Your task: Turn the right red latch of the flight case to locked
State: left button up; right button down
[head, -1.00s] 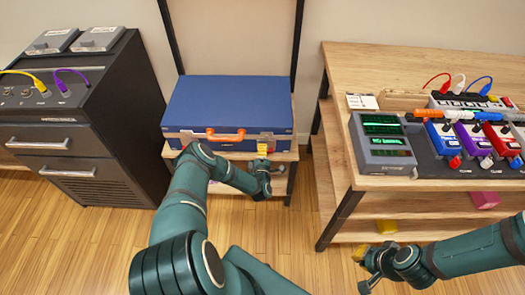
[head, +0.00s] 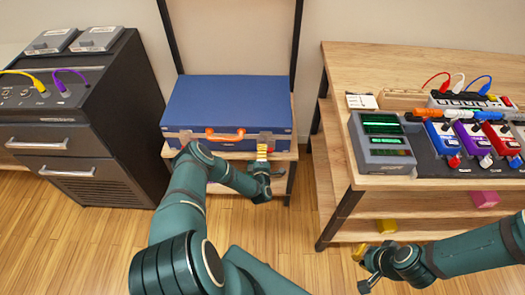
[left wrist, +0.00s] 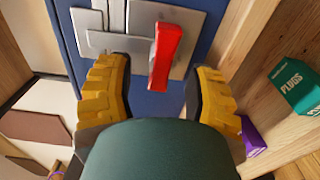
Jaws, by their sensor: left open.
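The blue flight case (head: 228,103) lies closed on a low wooden stand, its front with the orange handle (head: 225,136) facing me. In the left wrist view the right red latch (left wrist: 163,55) sits on a metal plate on the case front. The latch stands nearly upright in that picture, its lower end leaning slightly left. My left gripper (head: 263,150) is at the right part of the case front. Its yellow fingers (left wrist: 161,80) are open, one on each side of the latch, with gaps visible. My right gripper (head: 361,267) hangs low at right, away from the case; its jaw opening is unclear.
A black drawer cabinet (head: 90,130) stands left of the case. A wooden table (head: 430,65) at right carries a grey display unit (head: 382,140) and several pedals. A green box marked PLUGS (left wrist: 300,82) shows beside the case in the left wrist view. Wood floor lies in front.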

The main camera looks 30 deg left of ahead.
pick_arm(q)
jog(key=v, duration=1)
jog(key=shift+s+d, duration=0.25)
jog(key=w+d+r+m+g+h, duration=0.1)
jog(key=d+r+m+g+h, duration=0.15)
jog(key=d+m+h, duration=0.45)
jog(key=w+d+r+m+g+h, duration=0.1)
jog(key=d+r+m+g+h, duration=0.2)
jog(key=d+m, duration=0.5)
jog(key=s+d+r+m+g+h, duration=0.1)
jog(key=s+d+r+m+g, duration=0.2)
jog(key=s, duration=0.5)
jog(key=s+d+r+m+g+h, duration=0.2)
jog(key=s+d+r+m+g, duration=0.2)
jog(key=s, duration=0.5)
jog(key=shift+d+r+m+g, duration=0.25)
jog(key=shift+r+m+g, duration=0.2)
jog(key=shift+r, duration=0.35)
